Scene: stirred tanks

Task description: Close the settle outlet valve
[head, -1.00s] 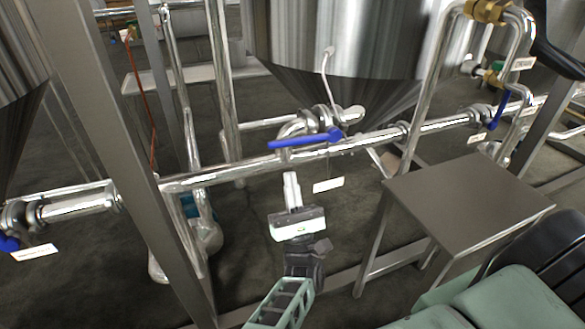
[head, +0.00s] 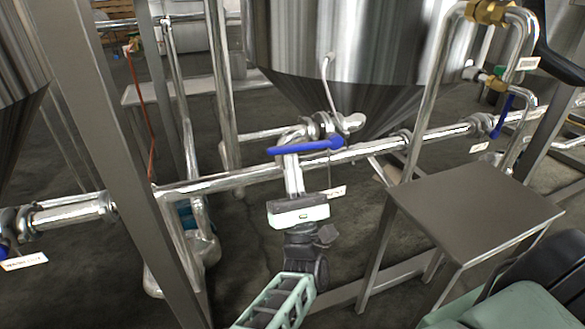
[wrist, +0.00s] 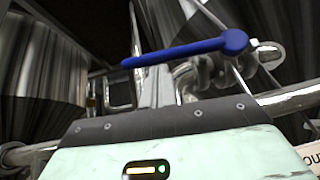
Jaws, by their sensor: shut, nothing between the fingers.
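The blue lever handle (head: 305,146) of a valve lies along the horizontal steel pipe, under the cone of the central tank. A white label (head: 333,192) hangs below it, its text too small to read. In the wrist view the blue handle (wrist: 188,50) crosses above my gripper, its round end at the right. My gripper (head: 291,160) points up at the handle from below, with its shut, empty fingertips close to the handle's middle. Whether they touch it I cannot tell. The valve body behind the handle is partly hidden.
A steel table (head: 475,215) stands at the right. A slanting steel post (head: 125,150) rises at the left. Other blue-handled valves show at the right (head: 503,116) and far left (head: 4,250). A thin bent steel tube (head: 328,90) comes down near the handle.

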